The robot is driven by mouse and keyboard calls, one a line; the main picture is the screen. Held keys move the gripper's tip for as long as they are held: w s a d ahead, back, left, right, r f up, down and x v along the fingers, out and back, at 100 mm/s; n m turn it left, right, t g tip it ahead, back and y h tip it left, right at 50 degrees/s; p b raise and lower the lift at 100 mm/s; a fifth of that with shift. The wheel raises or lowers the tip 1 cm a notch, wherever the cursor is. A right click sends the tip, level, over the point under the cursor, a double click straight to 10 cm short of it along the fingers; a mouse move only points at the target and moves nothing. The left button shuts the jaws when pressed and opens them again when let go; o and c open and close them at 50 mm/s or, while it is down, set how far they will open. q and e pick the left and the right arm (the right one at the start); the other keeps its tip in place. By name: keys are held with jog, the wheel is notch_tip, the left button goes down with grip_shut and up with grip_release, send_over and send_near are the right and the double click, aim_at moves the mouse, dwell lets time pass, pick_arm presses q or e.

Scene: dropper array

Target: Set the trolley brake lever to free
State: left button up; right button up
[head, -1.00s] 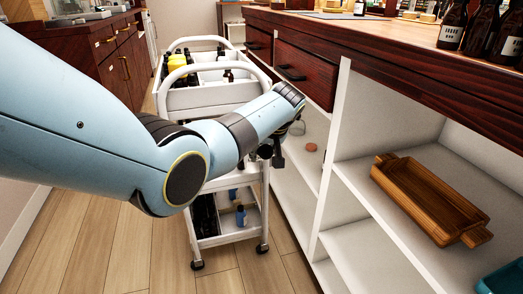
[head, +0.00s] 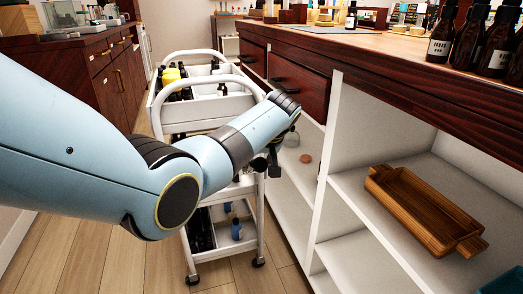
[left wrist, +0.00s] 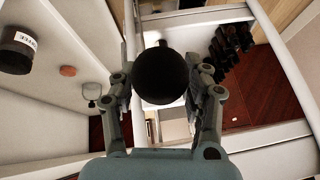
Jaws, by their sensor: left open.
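The white trolley (head: 207,113) stands left of the counter, its tiers holding bottles. My left gripper (head: 274,152) is at the trolley's right side, by the open shelves; my own arm hides part of the trolley. In the left wrist view the gripper (left wrist: 163,88) is open, with one finger on each side of a round black knob (left wrist: 162,76). The knob looks like the end of the brake lever, but its shaft and setting are hidden. I cannot tell whether the fingers touch it. My right gripper is not in view.
The wooden counter (head: 400,62) with dark bottles (head: 443,32) runs along the right, close to the trolley. A wooden tray (head: 425,210) lies on the white shelf below. Bare floor (head: 85,250) is at the lower left.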

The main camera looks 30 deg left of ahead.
pick_arm(q)
jog(key=v, duration=1)
jog(key=shift+r, duration=0.3)
jog(key=shift+d, duration=0.15)
